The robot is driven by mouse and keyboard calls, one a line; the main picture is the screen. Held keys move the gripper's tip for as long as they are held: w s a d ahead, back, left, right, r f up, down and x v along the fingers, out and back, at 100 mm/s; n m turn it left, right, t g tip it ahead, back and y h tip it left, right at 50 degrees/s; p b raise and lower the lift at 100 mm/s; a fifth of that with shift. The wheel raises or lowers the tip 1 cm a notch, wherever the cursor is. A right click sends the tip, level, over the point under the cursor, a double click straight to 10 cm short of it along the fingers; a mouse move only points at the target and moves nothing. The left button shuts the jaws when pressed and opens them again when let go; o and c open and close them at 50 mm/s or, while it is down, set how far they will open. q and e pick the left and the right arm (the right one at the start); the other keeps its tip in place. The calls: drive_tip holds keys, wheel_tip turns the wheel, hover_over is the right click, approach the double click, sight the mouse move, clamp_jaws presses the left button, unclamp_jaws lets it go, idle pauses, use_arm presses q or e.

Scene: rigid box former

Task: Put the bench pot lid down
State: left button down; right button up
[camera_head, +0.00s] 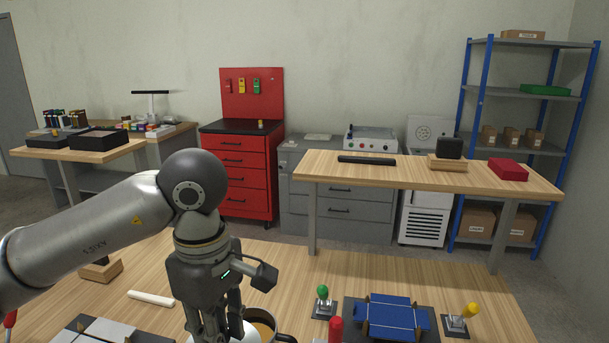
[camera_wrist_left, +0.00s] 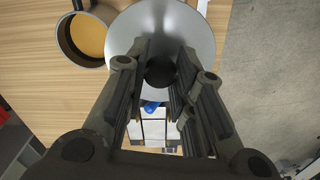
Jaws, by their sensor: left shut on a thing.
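My left gripper (camera_head: 215,325) points down over the wooden bench. It is shut on the dark knob of the pot lid, and its fingertips (camera_wrist_left: 161,70) flank the knob in the left wrist view. The lid is a round, silver disc (camera_wrist_left: 150,25); in the head view only a pale part of it (camera_head: 238,332) shows behind the fingers. The pot (camera_head: 283,338) is dark-rimmed with orange-brown contents and is uncovered, beside the lid. It also shows in the left wrist view (camera_wrist_left: 64,47). Whether the lid touches the bench cannot be told. My right gripper is out of view.
A white bar (camera_head: 151,298) and a wooden block (camera_head: 100,270) lie left of the gripper. A blue-topped fixture (camera_head: 391,316), a green-knobbed lever (camera_head: 323,302) and a yellow-knobbed lever (camera_head: 461,320) stand to the right. Bare bench shows behind the pot.

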use_arm(q)
drive_tip(key=s+a+f+m, duration=0.1)
drive_tip(key=a+f+m, duration=0.5)
drive_tip(key=f+m, duration=0.4)
drive_tip(key=shift+s+a+f+m, duration=0.15)
drive_tip(key=shift+a+m, duration=0.1)
drive_tip(key=shift+m, duration=1.35)
